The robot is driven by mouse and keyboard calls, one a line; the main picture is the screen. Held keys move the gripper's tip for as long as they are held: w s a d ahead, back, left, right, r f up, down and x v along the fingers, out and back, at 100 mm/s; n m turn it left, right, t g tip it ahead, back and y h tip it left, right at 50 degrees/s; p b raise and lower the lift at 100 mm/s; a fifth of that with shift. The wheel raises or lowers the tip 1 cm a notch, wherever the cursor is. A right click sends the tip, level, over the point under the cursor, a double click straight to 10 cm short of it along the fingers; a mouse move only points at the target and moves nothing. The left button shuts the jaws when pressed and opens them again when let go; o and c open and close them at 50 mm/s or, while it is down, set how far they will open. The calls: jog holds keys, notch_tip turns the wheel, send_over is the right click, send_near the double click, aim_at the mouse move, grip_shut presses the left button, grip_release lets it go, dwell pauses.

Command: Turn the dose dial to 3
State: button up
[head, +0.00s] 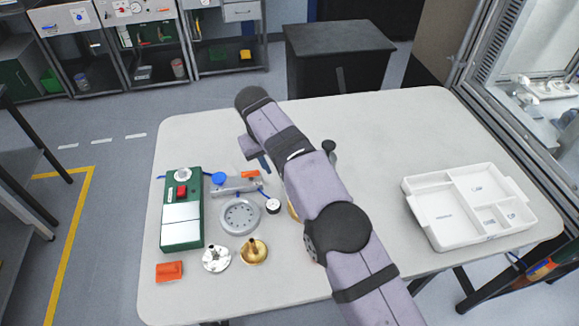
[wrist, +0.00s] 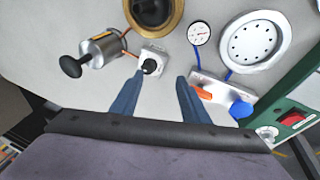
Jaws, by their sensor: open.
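A small white block with a black knob (wrist: 150,66), which looks like the dose dial, sits on the table in the wrist view. Its markings are too small to read, so I cannot tell its setting. In the head view my arm hides it. My gripper (wrist: 159,82) is open and empty, its two blue fingers pointing toward the knob. The knob lies just beyond the fingertips, nearer the left finger, and seems apart from both. In the head view the fingers (head: 263,163) show only partly below the arm's end.
A plunger cylinder (wrist: 103,48) and brass housing (wrist: 172,22) are close by. A gauge (wrist: 199,33), grey ring plate (wrist: 254,42) and blue-capped block (wrist: 215,92) lie right. A green box (head: 181,208) is at the table's left, a white tray (head: 435,212) right. The table's far middle is clear.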

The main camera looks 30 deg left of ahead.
jog(key=m, duration=0.3)
jog(key=w+m, duration=0.1)
jog(key=m, duration=0.3)
jog(key=m+t, duration=0.1)
jog(key=m, duration=0.3)
jog(key=shift+w+d+r, duration=0.25)
jog(key=shift+w+d, duration=0.1)
jog(key=shift+w, duration=0.05)
jog(key=shift+p+x, duration=1.65)
jog(key=shift+x, duration=2)
grip_shut()
